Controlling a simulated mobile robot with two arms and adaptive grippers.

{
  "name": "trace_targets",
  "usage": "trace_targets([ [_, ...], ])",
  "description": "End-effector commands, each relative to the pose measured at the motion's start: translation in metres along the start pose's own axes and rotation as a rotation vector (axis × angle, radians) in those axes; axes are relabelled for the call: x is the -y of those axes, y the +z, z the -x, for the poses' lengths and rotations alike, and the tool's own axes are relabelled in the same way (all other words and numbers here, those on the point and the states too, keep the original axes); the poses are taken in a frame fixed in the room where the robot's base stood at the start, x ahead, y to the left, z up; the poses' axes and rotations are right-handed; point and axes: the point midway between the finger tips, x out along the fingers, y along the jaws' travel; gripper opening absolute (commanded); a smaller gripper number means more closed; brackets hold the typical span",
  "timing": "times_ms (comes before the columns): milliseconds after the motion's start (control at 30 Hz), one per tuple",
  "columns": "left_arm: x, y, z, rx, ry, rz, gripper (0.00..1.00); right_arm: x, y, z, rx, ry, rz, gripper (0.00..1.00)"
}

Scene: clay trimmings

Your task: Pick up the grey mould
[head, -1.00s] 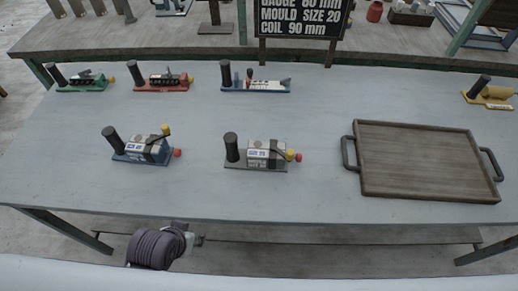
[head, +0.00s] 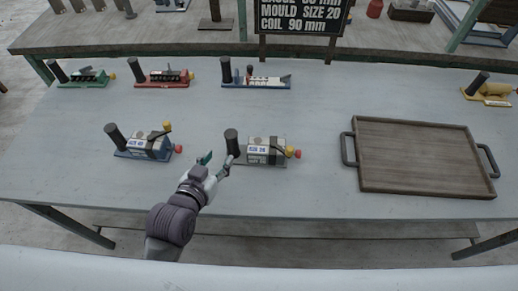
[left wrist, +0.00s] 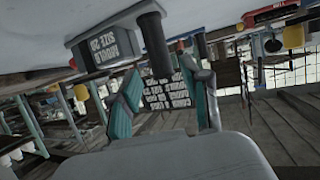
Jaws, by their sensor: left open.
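The grey mould (head: 265,151), labelled size 20, sits on the table right of centre-left, with an upright black handle (head: 232,143) at its left end and yellow and red knobs at its right. My left gripper (head: 217,161) is open and empty, just left of that handle, its fingers apart. In the left wrist view the grey mould (left wrist: 98,43) appears upside down at the top, its black handle (left wrist: 154,45) hanging towards the gap between the open fingers (left wrist: 166,88). I cannot tell whether a finger touches the handle. My right gripper is not in view.
A blue mould (head: 147,147) labelled size 40 stands close on the left. Green (head: 83,78), red (head: 162,78) and another blue-based tool (head: 257,81) stand behind. A wooden tray (head: 420,157) lies right; a yellow tool (head: 490,92) is far right. A sign (head: 300,17) reads mould size 20.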

Motion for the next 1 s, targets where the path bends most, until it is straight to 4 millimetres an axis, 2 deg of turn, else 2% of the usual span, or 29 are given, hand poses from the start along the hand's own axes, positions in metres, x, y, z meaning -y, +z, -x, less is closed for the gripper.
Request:
trace_targets([
  [33, 0.0, -0.002, -0.011, -0.002, 0.0, 0.001, 0.47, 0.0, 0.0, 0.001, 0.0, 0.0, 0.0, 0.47],
  [133, 0.0, -0.001, -0.029, 0.0, 0.0, 0.0, 0.47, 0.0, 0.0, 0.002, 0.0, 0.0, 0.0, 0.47],
  [433, -0.001, 0.0, -0.054, 0.001, 0.0, 0.001, 0.47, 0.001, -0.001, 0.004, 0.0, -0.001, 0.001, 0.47],
  [700, -0.003, 0.002, -0.092, 0.002, 0.0, -0.001, 0.47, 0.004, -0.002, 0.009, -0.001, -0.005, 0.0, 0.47],
  [1000, -0.003, 0.003, -0.098, 0.003, 0.0, 0.0, 0.47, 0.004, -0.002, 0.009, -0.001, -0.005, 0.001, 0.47],
])
